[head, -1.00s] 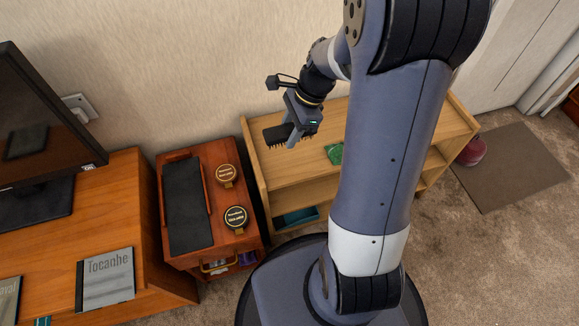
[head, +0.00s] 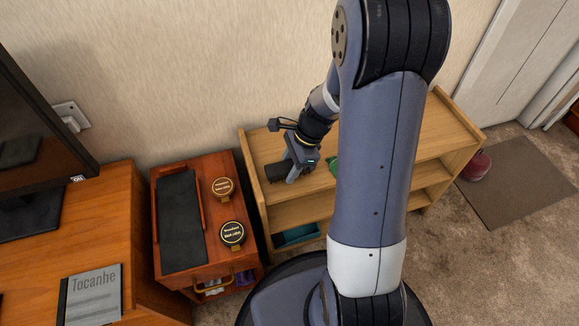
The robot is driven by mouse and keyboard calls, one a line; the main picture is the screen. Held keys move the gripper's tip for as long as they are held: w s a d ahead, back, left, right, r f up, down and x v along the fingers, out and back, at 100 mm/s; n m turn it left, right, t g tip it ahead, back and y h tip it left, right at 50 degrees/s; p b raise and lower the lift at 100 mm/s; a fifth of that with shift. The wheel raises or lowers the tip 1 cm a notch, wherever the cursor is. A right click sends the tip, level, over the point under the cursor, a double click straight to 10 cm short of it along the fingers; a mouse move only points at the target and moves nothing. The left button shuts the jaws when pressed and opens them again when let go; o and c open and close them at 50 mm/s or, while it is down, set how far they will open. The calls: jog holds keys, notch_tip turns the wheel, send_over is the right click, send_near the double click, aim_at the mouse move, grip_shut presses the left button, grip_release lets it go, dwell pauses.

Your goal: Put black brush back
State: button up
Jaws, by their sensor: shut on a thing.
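The black brush (head: 275,172) is at the left end of the light wooden shelf unit's top (head: 270,148). My gripper (head: 291,178) is shut on it, with the brush sticking out to the left of the fingers. The brush is low over the top board; I cannot tell whether it touches. Its right part and its bristles are hidden by the gripper.
A green item (head: 333,167) lies on the shelf top just right of my gripper, partly behind my arm. The shelf's left side panel rises above the top.

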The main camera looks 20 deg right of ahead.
jog(key=shift+f, duration=0.1)
jog(key=o, duration=1)
jog(key=shift+c, duration=0.2)
jog(key=p+v, duration=0.4)
jog(key=v, duration=0.8)
jog(key=shift+p, duration=0.35)
